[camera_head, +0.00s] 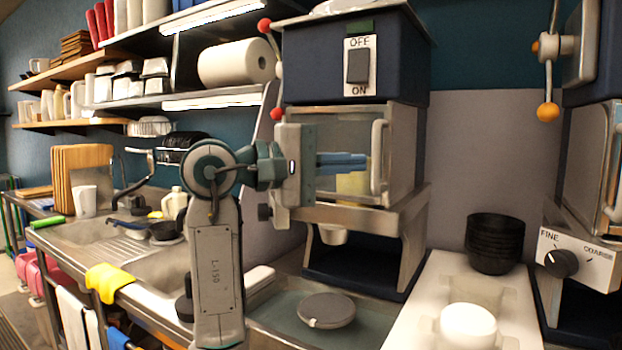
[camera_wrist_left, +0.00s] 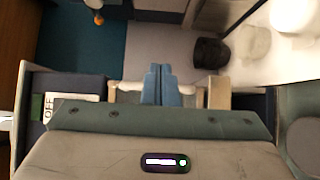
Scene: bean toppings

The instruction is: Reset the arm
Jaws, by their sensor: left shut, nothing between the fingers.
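My left arm rises from the bottom of the head view and bends to the right. Its gripper (camera_head: 343,163) is in front of the window of a blue and grey machine (camera_head: 357,60) with an OFF/ON switch (camera_head: 358,67). The blue fingers are together with nothing between them. The closed fingers also show in the left wrist view (camera_wrist_left: 158,84), with the machine's handle behind them. I cannot tell whether they touch the machine. My right gripper is not in view.
A stack of black bowls (camera_head: 494,243) and a white rounded thing (camera_head: 467,326) stand on the white counter at right. A second machine with a FINE/COARSE knob (camera_head: 561,263) is at the right edge. A round grey lid (camera_head: 326,310) lies below the gripper. Sinks and shelves are at left.

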